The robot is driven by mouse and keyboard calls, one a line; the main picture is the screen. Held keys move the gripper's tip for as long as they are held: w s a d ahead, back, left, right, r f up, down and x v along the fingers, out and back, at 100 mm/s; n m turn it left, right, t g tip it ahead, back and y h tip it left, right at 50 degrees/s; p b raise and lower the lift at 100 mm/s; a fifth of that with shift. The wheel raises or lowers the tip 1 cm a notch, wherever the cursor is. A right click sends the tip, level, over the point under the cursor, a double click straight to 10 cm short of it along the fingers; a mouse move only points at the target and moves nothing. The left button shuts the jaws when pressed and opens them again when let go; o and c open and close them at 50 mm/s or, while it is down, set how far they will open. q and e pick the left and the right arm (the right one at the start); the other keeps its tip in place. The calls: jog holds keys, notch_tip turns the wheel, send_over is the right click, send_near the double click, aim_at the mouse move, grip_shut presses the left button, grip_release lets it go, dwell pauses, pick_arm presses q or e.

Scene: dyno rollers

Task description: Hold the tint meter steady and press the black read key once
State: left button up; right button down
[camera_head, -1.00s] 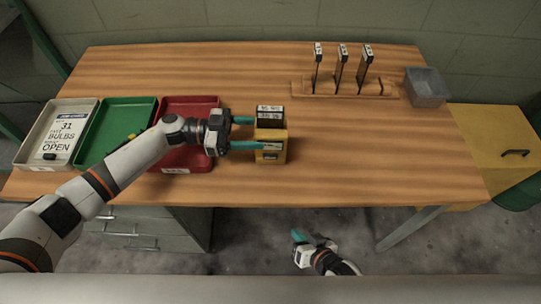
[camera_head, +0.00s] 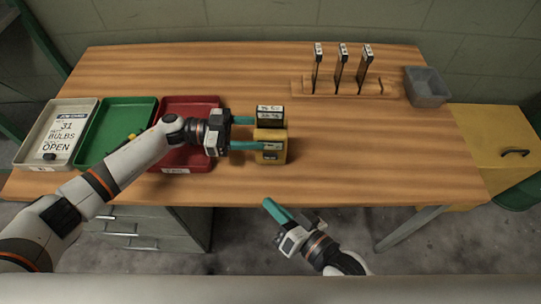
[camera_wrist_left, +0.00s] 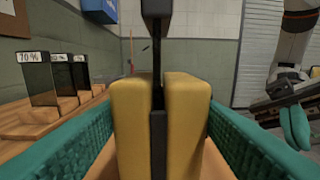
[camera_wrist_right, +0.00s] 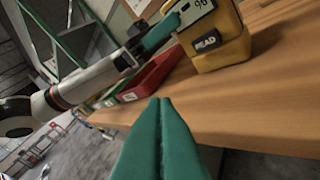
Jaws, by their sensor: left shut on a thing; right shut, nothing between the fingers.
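The yellow tint meter (camera_head: 271,155) stands on the table, with a dark pane (camera_head: 270,118) at its top. In the left wrist view the yellow body (camera_wrist_left: 187,125) shows a dark central slot between my teal fingers. My left gripper (camera_head: 257,133) is shut on the meter from the left. In the right wrist view the meter (camera_wrist_right: 228,55) carries a black key marked READ (camera_wrist_right: 207,42) and a light panel with partly readable figures (camera_wrist_right: 195,8).
White (camera_head: 87,137), green (camera_head: 148,102) and red (camera_head: 206,101) trays stand at the left. A wooden rack (camera_head: 325,90) with three dark labelled plates and a grey bin (camera_head: 427,88) stand at the back right. The table (camera_head: 380,150) right of the meter is clear.

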jog(key=shift+w, duration=0.1)
send_near(266, 159)
jog(key=shift+s+a+x, duration=0.15)
jog(key=shift+x, duration=0.75)
jog(key=shift+s+a+x, duration=0.1)
jog(key=shift+a+x, duration=0.05)
jog(key=shift+x, duration=0.7)
jog(key=shift+s+a+x, duration=0.15)
jog(key=shift+x, duration=0.75)
jog(key=shift+w, duration=0.1)
jog(key=shift+w, duration=0.3)
jog(key=shift+w, duration=0.4)
dwell(0.4)
jog(key=shift+s, duration=0.85)
